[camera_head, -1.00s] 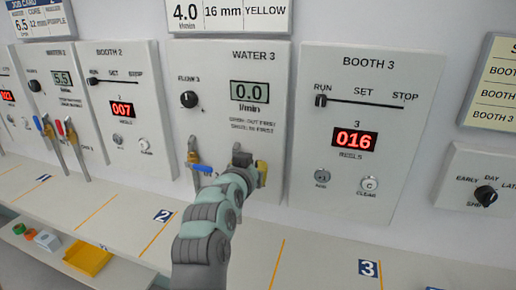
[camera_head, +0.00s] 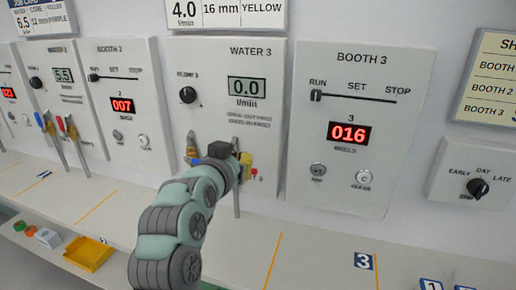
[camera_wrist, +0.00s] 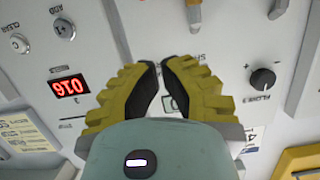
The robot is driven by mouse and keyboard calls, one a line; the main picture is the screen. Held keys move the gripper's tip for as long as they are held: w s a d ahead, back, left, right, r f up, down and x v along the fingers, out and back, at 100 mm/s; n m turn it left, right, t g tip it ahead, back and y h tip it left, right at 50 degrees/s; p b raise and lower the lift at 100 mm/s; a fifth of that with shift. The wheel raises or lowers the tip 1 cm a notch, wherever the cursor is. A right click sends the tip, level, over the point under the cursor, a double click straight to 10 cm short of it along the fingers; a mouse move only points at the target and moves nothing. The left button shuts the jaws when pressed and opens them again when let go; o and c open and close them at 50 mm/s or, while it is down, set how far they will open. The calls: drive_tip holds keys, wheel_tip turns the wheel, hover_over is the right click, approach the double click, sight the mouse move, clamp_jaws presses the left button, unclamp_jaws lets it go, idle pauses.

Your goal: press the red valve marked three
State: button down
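On the Water 3 panel (camera_head: 237,70), two upright pipes carry the valves. A small piece of red (camera_head: 254,172), apparently the right valve's handle, shows just right of my gripper; most of that valve is hidden behind my arm. My gripper (camera_head: 245,160) is in front of the right pipe, close to the panel; contact cannot be told. In the wrist view its yellow fingers (camera_wrist: 159,66) are drawn together at the tips with nothing held.
The Booth 3 panel (camera_head: 357,120), with a slider, a red 016 display and two buttons, stands right of the valves. The flow knob (camera_head: 188,95) is above them. The water display (camera_head: 247,87) reads 0.0. The ledge (camera_head: 310,250) below is mostly clear.

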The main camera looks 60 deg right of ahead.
drive_tip(key=shift+p+v, duration=0.9)
drive_tip(key=shift+w+r, duration=0.1)
drive_tip(key=shift+r, duration=0.05)
